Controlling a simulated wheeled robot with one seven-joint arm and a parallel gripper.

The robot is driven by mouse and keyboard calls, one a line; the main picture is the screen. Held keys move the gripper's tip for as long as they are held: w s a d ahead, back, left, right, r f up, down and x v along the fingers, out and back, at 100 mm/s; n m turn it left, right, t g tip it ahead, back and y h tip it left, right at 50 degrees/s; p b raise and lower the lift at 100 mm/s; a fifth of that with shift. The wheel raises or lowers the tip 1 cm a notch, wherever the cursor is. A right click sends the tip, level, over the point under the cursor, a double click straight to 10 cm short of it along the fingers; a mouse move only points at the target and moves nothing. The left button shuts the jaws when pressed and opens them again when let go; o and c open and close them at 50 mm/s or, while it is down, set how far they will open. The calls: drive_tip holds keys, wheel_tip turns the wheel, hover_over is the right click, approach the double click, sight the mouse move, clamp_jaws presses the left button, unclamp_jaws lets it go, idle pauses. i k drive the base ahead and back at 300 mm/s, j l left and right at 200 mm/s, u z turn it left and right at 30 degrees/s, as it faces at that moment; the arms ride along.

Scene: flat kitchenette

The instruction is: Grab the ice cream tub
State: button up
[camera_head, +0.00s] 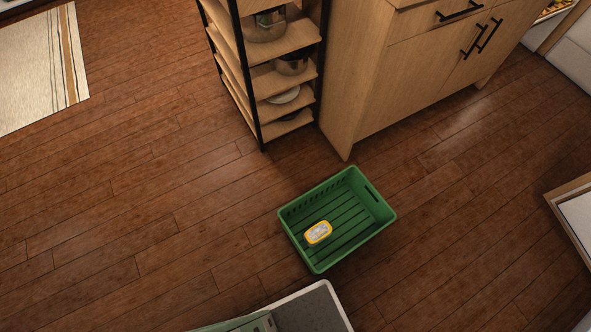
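A small tub with a yellow rim and a whitish top (318,232), which looks like the ice cream tub, sits inside a green slatted crate (376,222). It lies toward the crate's left side, on the slatted floor. The crate stands on the wooden floor in the middle of the view. My gripper is not in view.
A shelf rack (262,85) with pots and dishes stands beyond the crate, beside a wooden cabinet (365,85) with black handles. A pale striped rug (35,65) lies at the upper left. A grey-white edged object (310,308) is at the bottom. Open floor lies left of the crate.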

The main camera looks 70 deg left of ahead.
sight(316, 234)
drive_tip(key=k+j+u, duration=0.15)
drive_tip(key=k+u, duration=0.3)
drive_tip(key=k+j+u, duration=0.4)
drive_tip(key=l+u, duration=0.1)
drive_tip(key=u, duration=0.35)
drive_tip(key=l+u, duration=0.1)
drive_tip(key=u, duration=0.4)
drive_tip(key=i+l+u, duration=0.1)
drive_tip(key=l+u, duration=0.25)
drive_tip(key=l, duration=0.3)
drive_tip(key=l+u, duration=0.35)
drive_tip(key=l, duration=1.6)
drive_tip(key=i+u, duration=0.05)
